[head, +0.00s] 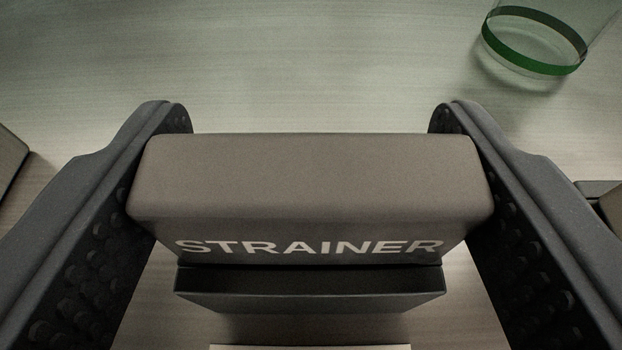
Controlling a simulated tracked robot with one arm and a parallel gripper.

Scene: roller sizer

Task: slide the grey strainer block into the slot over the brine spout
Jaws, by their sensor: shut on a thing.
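The grey strainer block (312,180) fills the middle of the head view, with the word STRAINER in white on its near face. My gripper (312,160) is shut on it, with one dark, dimpled finger against each end. A narrower dark piece (310,288) shows just under the block's near face; I cannot tell whether it is part of the block. The slot and the brine spout cannot be made out in this view.
A clear glass vessel with a green band (535,42) stands at the top right. Parts of brownish things show at the left edge (10,160) and right edge (610,205). A pale strip (310,347) shows at the bottom.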

